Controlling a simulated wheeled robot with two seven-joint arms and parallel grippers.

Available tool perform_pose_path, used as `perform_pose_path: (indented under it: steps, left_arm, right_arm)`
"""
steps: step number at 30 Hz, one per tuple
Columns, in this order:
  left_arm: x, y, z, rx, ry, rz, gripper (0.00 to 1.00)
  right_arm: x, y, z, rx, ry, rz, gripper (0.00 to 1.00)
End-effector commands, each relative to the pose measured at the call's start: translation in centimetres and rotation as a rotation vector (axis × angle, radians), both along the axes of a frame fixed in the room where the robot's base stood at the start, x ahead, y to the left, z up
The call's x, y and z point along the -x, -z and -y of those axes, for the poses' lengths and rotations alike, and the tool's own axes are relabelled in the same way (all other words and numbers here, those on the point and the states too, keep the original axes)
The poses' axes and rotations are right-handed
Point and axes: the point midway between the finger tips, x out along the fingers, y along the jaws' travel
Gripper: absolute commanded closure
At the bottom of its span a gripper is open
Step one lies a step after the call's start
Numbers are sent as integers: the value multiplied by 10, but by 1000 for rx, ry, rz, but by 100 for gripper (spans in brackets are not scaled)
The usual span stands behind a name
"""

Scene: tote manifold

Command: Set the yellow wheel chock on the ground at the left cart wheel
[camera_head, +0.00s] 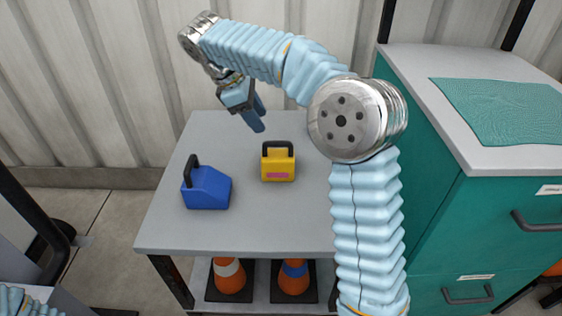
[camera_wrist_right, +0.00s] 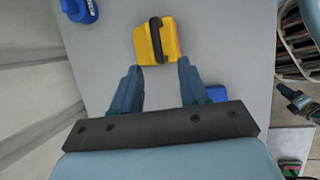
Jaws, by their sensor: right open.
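The yellow wheel chock (camera_head: 278,166), with a black handle and pink label, stands upright on the grey table (camera_head: 260,235). It also shows in the right wrist view (camera_wrist_right: 166,45), just beyond the fingertips. My right gripper (camera_head: 256,122) is open and empty, above and behind the chock, apart from it. Its two fingers show in the wrist view (camera_wrist_right: 158,65). My left gripper seems to show small at the right edge of the wrist view (camera_wrist_right: 300,103); its jaws are unclear. A dark curved part (camera_head: 55,240) is at the far left; I cannot tell if it is the cart wheel.
A blue chock (camera_head: 206,190) stands left of the yellow one. Another blue object (camera_wrist_right: 80,10) shows in the wrist view. Two orange cones (camera_head: 229,277) stand on the shelf below. A teal drawer cabinet (camera_head: 465,225) is at right, a ribbed wall (camera_head: 110,90) behind.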

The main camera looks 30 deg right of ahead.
Motion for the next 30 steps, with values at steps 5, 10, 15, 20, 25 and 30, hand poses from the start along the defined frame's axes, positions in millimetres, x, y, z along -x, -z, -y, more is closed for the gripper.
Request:
perform_pose_path:
  steps: [5,10,15,20,25,30]
  left_arm:
    - [-1,11,-3,-5,-6,2,57]
    - [-2,13,-5,-7,-8,3,57]
    - [-2,17,-6,-9,-10,5,57]
    - [-3,20,-7,-10,-12,6,57]
    - [-3,21,-7,-11,-14,6,57]
    - [-3,20,-7,-11,-13,6,57]
  right_arm:
    - [2,36,17,0,2,-2,56]
    - [3,50,24,-1,2,1,56]
    - [4,66,39,-1,3,1,56]
    - [6,86,51,-1,1,0,56]
    - [6,93,55,-2,1,2,56]
    - [6,92,55,-2,1,2,59]
